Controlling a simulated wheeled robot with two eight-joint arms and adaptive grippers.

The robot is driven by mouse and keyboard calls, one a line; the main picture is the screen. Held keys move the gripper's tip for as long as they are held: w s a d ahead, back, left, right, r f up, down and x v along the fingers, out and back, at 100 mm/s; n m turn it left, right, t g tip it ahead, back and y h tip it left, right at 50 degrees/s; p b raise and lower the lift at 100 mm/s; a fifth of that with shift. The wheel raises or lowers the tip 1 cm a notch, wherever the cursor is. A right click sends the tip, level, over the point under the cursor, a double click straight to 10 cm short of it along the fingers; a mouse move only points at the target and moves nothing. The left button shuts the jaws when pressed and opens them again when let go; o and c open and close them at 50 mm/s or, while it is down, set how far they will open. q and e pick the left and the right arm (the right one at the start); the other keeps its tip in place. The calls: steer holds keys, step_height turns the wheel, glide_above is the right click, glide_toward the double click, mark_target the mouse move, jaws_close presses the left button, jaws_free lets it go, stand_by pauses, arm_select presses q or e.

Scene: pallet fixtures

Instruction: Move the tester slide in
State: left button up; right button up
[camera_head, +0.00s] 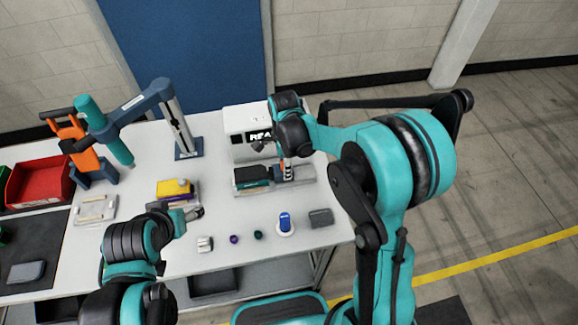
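The tester is a white box (238,118) at the back of the table, with a dark display that reads "REA" before my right arm covers the rest. In front of it lies the grey slide (304,172), carrying a dark green and black part (250,174).
Red bin (38,182) is at far left. Several small parts, including a blue-white knob (285,224) and grey block (321,217), line the front edge.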

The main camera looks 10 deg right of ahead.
stand_by(0.5)
steer(key=shift+r+p, duration=2.85)
steer(key=shift+r, duration=1.2)
steer(key=shift+s+d+r+n+b, duration=0.2)
steer(key=shift+s+d+n+b, duration=0.05)
steer(key=shift+s+n+b, duration=0.15)
steer(key=s+d+n+t+b, duration=0.3)
steer(key=s+n+b, duration=0.1)
steer(key=s+n, duration=0.4)
steer(key=s+d+f+n+t+b, duration=0.1)
steer(key=s+d+n+t+b, duration=0.2)
steer(key=s+n, duration=0.5)
steer(key=shift+d+n+t+b, duration=0.35)
steer(key=shift+n+t+b, duration=0.25)
steer(key=shift+b, duration=0.65)
